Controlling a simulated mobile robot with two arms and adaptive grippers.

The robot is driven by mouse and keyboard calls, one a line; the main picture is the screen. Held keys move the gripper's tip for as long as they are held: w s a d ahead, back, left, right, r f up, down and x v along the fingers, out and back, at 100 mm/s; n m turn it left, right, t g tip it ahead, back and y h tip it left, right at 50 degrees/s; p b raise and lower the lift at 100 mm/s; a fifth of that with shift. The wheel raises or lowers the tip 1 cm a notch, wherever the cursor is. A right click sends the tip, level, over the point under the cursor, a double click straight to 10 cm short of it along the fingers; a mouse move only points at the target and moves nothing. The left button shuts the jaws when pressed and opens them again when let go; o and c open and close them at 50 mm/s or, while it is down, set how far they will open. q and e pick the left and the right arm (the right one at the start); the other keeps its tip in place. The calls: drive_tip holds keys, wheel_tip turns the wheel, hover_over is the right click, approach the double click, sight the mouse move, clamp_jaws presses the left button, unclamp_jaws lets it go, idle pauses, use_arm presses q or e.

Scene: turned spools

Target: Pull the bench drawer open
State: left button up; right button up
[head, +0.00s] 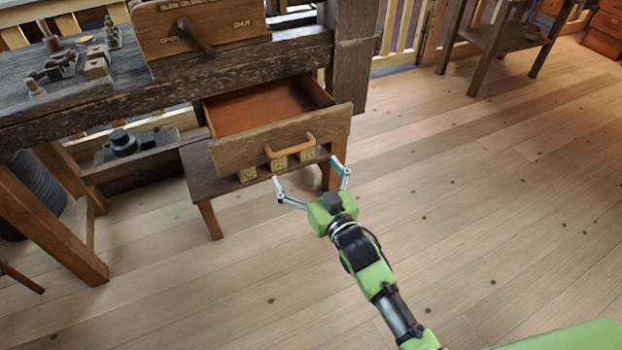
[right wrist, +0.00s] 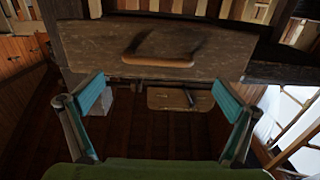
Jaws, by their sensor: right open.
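The bench drawer (head: 240,155) stands pulled out from under the dark wooden bench, its reddish-brown inside showing and looking empty. Its front bears a light wooden bar handle (head: 290,147). My right gripper (head: 310,178) is open, with its fingers spread, a little in front of and below the handle and apart from it. In the right wrist view the drawer front (right wrist: 150,45) and the handle (right wrist: 157,62) lie beyond the two open fingers, with nothing between the fingertips. My left gripper is not in view.
A low wooden stool (head: 196,160) with several small marked blocks stands beneath the drawer. The bench top (head: 60,105) holds turned pieces, and a board (head: 205,28) with a lever stands on it. The plank floor (head: 480,190) to the right is clear.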

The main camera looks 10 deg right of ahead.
drive_tip(key=shift+v, duration=1.75)
